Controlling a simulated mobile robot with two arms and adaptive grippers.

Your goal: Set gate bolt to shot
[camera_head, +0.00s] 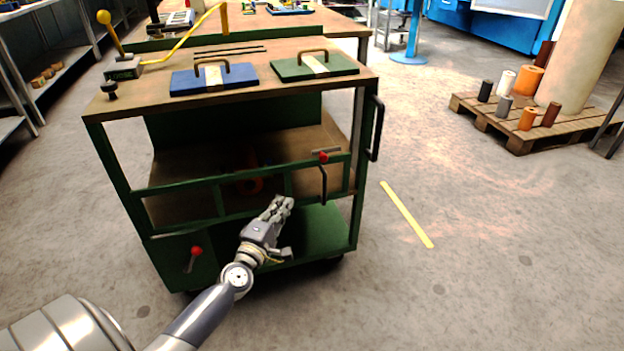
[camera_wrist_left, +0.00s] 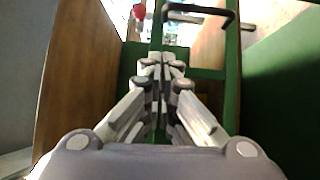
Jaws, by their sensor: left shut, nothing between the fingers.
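The gate bolt is a grey rod with a red knob (camera_head: 323,156) on the top rail of the green cart's low front gate (camera_head: 235,178), towards its right end. I cannot tell whether the bolt is shot or drawn. In the left wrist view the red knob (camera_wrist_left: 139,12) is at the top edge, with a grey bar to its right. My left gripper (camera_head: 283,204) is shut and empty, in front of the gate, left of and lower than the knob. Its fingertips (camera_wrist_left: 163,68) meet in the wrist view. My right gripper is out of view.
A black gate handle (camera_head: 323,185) hangs just below the bolt. A lever with a red ball (camera_head: 196,251) is on the lower left panel. Blue (camera_head: 213,79) and green (camera_head: 313,67) lids with handles lie on the cart top.

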